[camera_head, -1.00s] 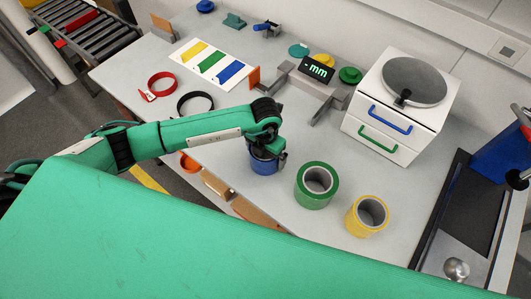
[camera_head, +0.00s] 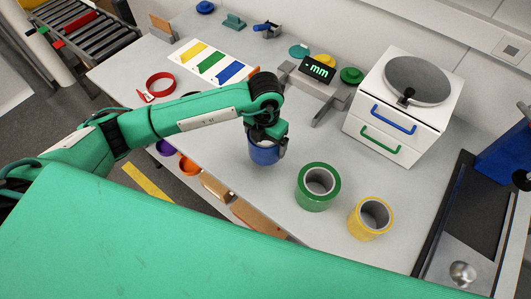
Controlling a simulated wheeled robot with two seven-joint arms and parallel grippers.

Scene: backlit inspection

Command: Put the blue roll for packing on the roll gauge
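The blue roll (camera_head: 264,154) is in my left gripper (camera_head: 266,142), which comes down on it from above with its fingers at the rim. The roll looks upright and appears held a little above the table; the gap beneath is hard to see. The roll gauge (camera_head: 323,92), with grey jaws and a black display (camera_head: 317,69) reading "- mm" in green, stands behind and to the right of the roll. Nothing is seen between its jaws. My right gripper is not in view.
A green roll (camera_head: 303,195) and a yellow roll (camera_head: 358,222) stand on the table (camera_head: 240,205) right of the blue roll. A white drawer unit (camera_head: 372,139) stands right of the gauge. A colour-striped card (camera_head: 190,55) and red ring (camera_head: 160,85) lie at left.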

